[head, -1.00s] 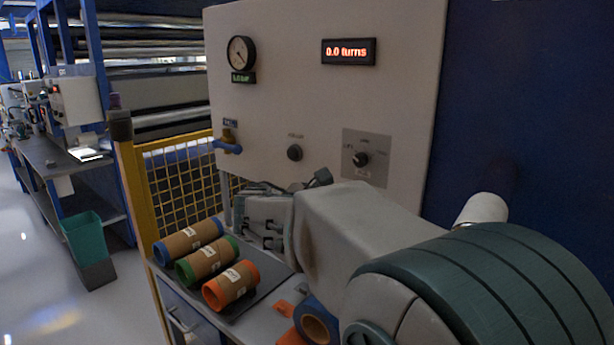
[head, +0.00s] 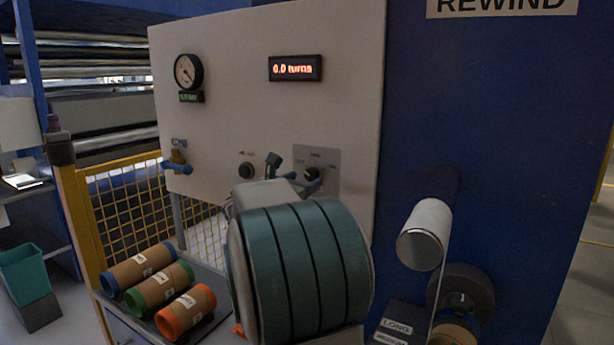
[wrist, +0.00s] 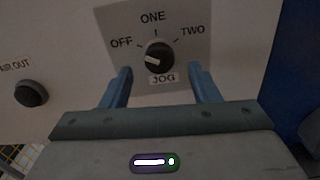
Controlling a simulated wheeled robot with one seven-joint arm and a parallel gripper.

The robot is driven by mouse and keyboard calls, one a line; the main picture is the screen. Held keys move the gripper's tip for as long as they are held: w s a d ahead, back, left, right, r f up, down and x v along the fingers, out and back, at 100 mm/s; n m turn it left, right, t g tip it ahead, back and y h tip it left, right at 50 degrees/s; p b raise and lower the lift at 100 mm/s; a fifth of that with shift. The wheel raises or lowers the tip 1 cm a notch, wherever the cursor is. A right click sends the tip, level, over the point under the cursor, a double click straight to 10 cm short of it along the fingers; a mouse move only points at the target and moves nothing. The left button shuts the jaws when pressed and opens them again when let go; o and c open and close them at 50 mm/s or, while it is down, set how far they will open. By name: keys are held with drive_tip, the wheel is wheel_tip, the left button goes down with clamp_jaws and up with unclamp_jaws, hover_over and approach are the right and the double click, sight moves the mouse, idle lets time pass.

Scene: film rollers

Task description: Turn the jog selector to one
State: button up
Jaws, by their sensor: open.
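The jog selector (wrist: 160,56) is a round black knob on a grey plate (wrist: 186,18) marked OFF, ONE, TWO and JOG. Its white mark sits on the left side of the knob, on the OFF side, away from ONE at the top. In the head view the selector (head: 312,174) is partly covered by my arm. My gripper (wrist: 159,76) is open, with blue fingers pointing at the plate to the lower left and lower right of the knob. The fingers look apart from the knob; exact depth is hard to tell.
A black AIR OUT knob (wrist: 31,94) is left of the plate. A blue-handled valve (head: 178,166), a gauge (head: 188,71) and a display reading 0.0 turns (head: 295,68) share the panel. Cardboard cores (head: 160,284) lie on the bench. A white roller (head: 428,222) juts out at right.

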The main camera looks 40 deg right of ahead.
sight(310, 177)
drive_tip(key=shift+x, duration=1.6)
